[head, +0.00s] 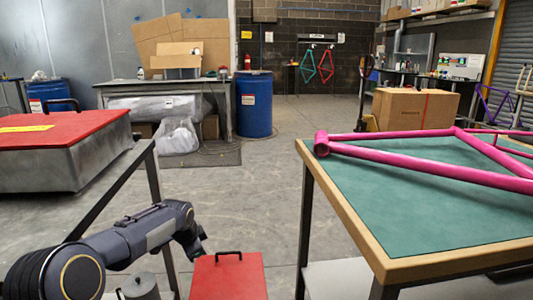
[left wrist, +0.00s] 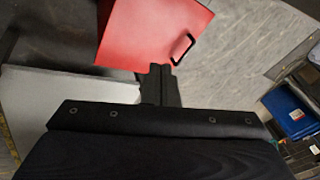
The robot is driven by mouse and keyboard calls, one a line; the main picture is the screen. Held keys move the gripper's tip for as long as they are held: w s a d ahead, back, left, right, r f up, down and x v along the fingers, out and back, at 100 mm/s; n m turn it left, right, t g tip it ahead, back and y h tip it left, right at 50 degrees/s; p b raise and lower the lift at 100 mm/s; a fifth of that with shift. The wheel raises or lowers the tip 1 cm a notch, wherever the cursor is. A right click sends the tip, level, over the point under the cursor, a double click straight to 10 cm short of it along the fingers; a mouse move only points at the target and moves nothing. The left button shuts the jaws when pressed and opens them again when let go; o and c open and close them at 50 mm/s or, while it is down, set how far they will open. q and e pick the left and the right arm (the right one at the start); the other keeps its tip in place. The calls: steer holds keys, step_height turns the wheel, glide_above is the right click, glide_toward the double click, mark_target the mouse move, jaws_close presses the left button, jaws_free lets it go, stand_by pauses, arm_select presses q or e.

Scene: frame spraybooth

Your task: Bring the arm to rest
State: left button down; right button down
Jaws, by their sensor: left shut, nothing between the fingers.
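My left arm reaches in from the lower left of the head view. Its left gripper (head: 200,252) points down, beside the red panel with a black handle (head: 230,279). In the left wrist view the fingers of my left gripper (left wrist: 160,72) are together with nothing between them. The red panel (left wrist: 150,30) lies beyond the fingertips there, its black handle (left wrist: 182,47) a little to their right. I cannot tell how far the fingertips are from the panel. My right gripper is in neither view.
A pink bicycle frame (head: 430,166) lies on a green-topped table (head: 400,205) at the right. A red-lidded grey box (head: 55,135) stands at the left. A blue barrel (head: 254,105), a workbench and a cardboard box (head: 415,108) stand farther back. The middle floor is clear.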

arm_select(q)
steer(key=s+a+r+n+h, duration=0.15)
steer(key=s+r+n, duration=0.3)
steer(key=s, duration=0.75)
steer(key=s+a+r+n, duration=0.3)
steer(key=s+r, duration=0.3)
steer(key=s, duration=0.5)
steer(key=s+d+f+n+h, duration=0.1)
steer(key=s+d+f+n, duration=0.15)
steer(key=s, duration=0.75)
steer(key=s+d+f+n+h, duration=0.1)
steer(key=s+d+f+n, duration=0.15)
steer(key=s, duration=0.75)
step_height(320, 180, up, 29)
steer(key=p, duration=3)
steer(key=shift+s+a+r+n+p, duration=0.2)
steer(key=shift+s+n+p, duration=0.1)
steer(key=shift+s+n, duration=0.15)
